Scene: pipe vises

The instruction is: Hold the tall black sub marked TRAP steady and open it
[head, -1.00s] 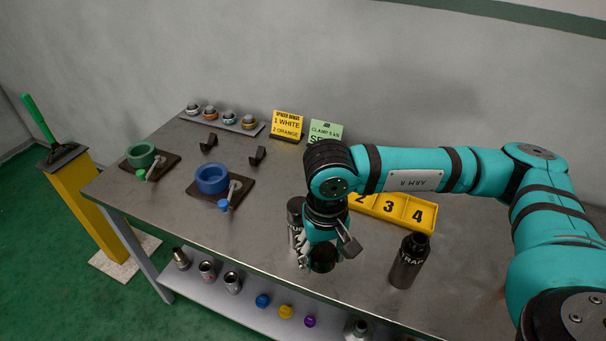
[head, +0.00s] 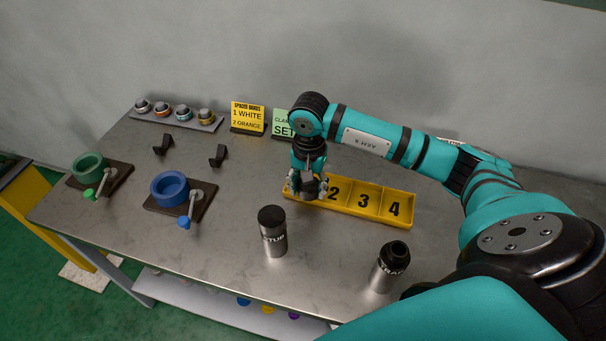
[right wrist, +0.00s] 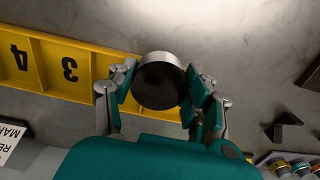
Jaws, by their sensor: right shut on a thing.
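The tall black sub marked TRAP (head: 389,268) stands upright near the table's front edge, at the right, with a dark ring-like top; its lower part looks silvery. A second dark sub (head: 273,232), its lettering reading like SETUP, stands upright to its left. My right gripper (head: 310,190) is away from both subs, at the left end of the yellow numbered tray (head: 372,216). It is shut on a round black-faced piece with a silver side, seen between the fingers in the right wrist view (right wrist: 160,84). My left gripper is not in view.
A blue ring vise (head: 170,188) and a green one (head: 88,167) stand at the left, with black hooks (head: 218,155) nearby. A yellow sign (head: 248,117) and a rail of several small fittings (head: 175,117) are behind. The table between vises and subs is clear.

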